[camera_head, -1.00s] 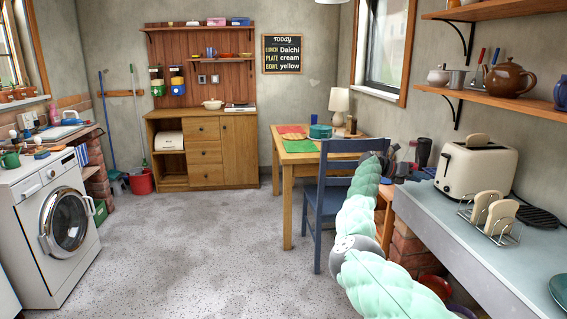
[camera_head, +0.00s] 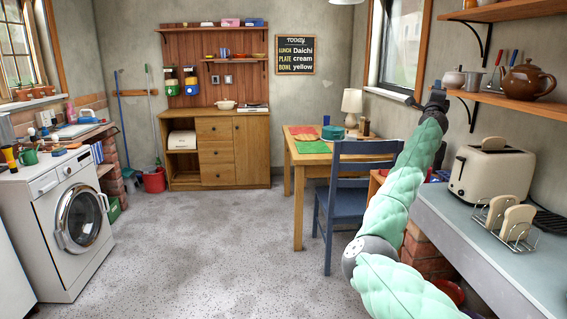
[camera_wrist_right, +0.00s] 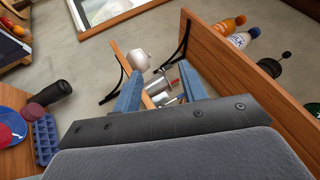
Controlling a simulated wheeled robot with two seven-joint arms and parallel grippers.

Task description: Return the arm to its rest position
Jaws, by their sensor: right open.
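My right arm, in a pale green padded cover, reaches up from the bottom right of the head view. Its gripper (camera_head: 424,97) is raised in front of the wall by the window, left of the lower wall shelf (camera_head: 520,100). In the right wrist view the two blue fingers of the gripper (camera_wrist_right: 160,88) are apart with nothing held. A white pot (camera_wrist_right: 136,60) and a metal mug (camera_wrist_right: 159,98) show beyond and between the fingers. My left gripper is in neither view.
A grey worktop (camera_head: 450,225) with a toaster (camera_head: 493,173) and toast rack (camera_head: 503,222) is on the right. A blue chair (camera_head: 345,195) stands at a wooden table (camera_head: 297,160). A washing machine (camera_head: 65,215) is at left. The floor between is clear.

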